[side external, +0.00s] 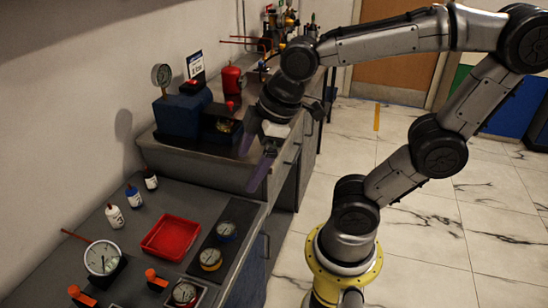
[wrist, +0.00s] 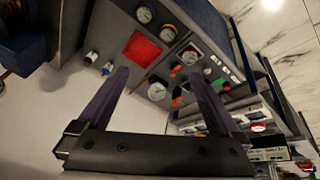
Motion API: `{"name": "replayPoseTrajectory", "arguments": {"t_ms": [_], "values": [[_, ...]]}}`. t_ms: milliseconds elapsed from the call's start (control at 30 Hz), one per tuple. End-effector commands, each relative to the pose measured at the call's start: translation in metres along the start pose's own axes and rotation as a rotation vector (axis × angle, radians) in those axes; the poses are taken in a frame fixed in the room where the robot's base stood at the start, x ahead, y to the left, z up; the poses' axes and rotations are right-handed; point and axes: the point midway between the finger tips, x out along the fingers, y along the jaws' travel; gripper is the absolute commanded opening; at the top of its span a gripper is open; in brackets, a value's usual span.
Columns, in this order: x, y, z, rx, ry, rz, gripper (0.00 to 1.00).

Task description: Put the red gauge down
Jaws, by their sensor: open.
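The red gauge (side external: 185,293), a round white dial with a reddish rim, sits on a square plate at the near edge of the bench in the side view. It also shows in the wrist view (wrist: 190,56), past the fingertips. My gripper (side external: 247,173) is open, with two purple fingers and nothing between them. It is up above the bench, well apart from the red gauge. A blue gauge (side external: 226,231) and a yellow gauge (side external: 210,259) stand in a row on a dark strip beside the red gauge.
A red tray (side external: 171,238) lies left of the strip. A large white dial (side external: 102,257) and orange-topped fittings (side external: 156,278) are nearby. Small bottles (side external: 115,216) stand by the wall. A blue box (side external: 183,115) and red cylinder (side external: 232,80) occupy the raised back counter.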

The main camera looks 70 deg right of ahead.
Motion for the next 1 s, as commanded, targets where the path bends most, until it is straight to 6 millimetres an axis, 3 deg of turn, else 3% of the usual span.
{"name": "replayPoseTrajectory", "arguments": {"t_ms": [100,300,1000], "values": [[-0.013,-0.002,0.021,0.284,0.040,0.037,1.00],[-0.020,-0.006,0.038,0.548,0.076,0.058,1.00],[-0.021,-0.006,0.040,0.586,0.079,0.059,1.00]]}}
